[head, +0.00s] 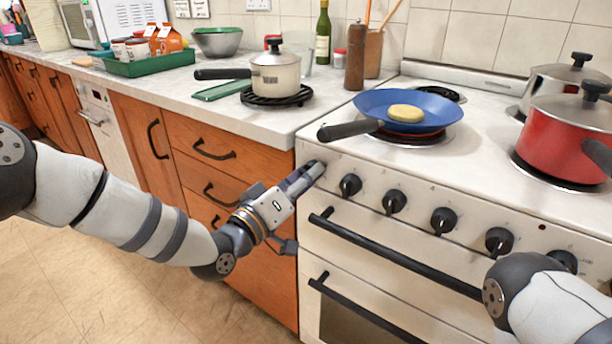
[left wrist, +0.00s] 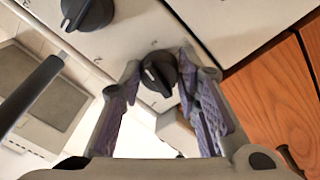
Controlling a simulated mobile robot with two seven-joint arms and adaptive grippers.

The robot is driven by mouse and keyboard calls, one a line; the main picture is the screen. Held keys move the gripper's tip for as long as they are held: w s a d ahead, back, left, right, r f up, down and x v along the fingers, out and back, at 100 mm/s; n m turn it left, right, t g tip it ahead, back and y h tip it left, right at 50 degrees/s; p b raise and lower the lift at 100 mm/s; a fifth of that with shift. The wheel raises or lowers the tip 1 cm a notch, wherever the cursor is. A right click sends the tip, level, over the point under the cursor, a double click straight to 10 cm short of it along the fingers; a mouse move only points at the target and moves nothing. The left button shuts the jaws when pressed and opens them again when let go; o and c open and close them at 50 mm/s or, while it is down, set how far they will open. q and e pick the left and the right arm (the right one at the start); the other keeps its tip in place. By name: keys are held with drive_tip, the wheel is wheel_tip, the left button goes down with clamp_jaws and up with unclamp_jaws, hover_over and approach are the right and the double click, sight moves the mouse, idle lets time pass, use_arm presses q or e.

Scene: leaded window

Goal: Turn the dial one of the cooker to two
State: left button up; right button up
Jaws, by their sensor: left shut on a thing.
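The cooker (head: 440,285) is white, with a row of black dials along its front panel. My left gripper (head: 308,178) is at the left end of this row, shut on the leftmost dial, which the fingers mostly hide in the head view. In the left wrist view this black dial (left wrist: 158,73) sits between the two fingertips (left wrist: 160,85) and has a pale pointer line. The neighbouring dial (head: 350,185) is free; it also shows in the left wrist view (left wrist: 87,10). The panel numbers are too small to read. My right gripper is out of view.
A blue pan (head: 372,103) with a round yellow item stands on the hob, its handle jutting over the front edge. A red pot (head: 565,140) stands at the right. A black oven handle (head: 400,258) runs below the dials. Wooden cupboards (head: 255,270) adjoin at left.

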use_arm(q)
drive_tip(key=shift+m+p, duration=0.3)
drive_tip(key=shift+m, duration=1.7)
drive_tip(key=o, duration=1.2)
drive_tip(key=shift+c, duration=0.2)
drive_tip(key=r+v, duration=0.1)
drive_tip(key=v, duration=1.1)
drive_tip(key=shift+f, duration=0.45)
drive_tip(key=shift+a, duration=0.15)
